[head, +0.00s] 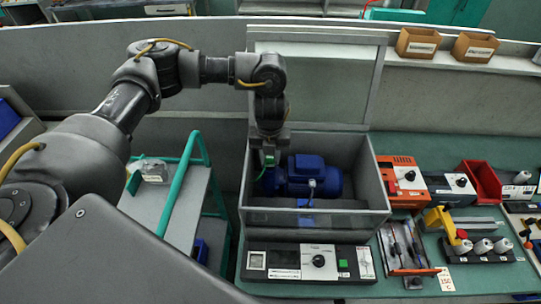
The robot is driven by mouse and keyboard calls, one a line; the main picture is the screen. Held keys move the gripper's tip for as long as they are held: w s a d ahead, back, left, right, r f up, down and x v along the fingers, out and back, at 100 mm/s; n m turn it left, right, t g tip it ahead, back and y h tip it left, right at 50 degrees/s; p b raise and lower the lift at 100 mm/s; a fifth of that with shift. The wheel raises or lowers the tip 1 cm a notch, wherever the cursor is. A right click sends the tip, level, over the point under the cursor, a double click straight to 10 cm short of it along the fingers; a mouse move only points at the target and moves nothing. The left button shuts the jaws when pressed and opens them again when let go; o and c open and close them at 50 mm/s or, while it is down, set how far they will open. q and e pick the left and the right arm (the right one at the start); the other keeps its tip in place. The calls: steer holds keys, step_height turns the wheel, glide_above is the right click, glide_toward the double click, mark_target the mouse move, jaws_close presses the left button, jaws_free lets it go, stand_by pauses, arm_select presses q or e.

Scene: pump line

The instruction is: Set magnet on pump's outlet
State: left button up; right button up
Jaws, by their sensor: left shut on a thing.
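The blue pump (303,176) lies inside an open grey box (315,222). My left gripper (268,155) points down over the box's left part, at the left end of the pump. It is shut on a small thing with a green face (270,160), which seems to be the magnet. The fingers hide much of it. I cannot tell whether it touches the pump's outlet, as that end is partly covered by my gripper. My right gripper is not in view.
The box's lid (322,88) stands open behind it. A panel with a knob (308,262) lies in front. An orange device (401,180), a red bin (480,182) and several tools crowd the green bench to the right. A green-handled cart (170,195) stands left.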

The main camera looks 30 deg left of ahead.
arm_select(q)
steer(key=shift+f, duration=0.3)
stand_by(0.4)
steer(key=o, duration=1.2)
steer(key=shift+r, duration=0.1)
step_height(320, 180, up, 7)
steer(key=p, duration=0.7)
steer(key=shift+r, duration=0.2)
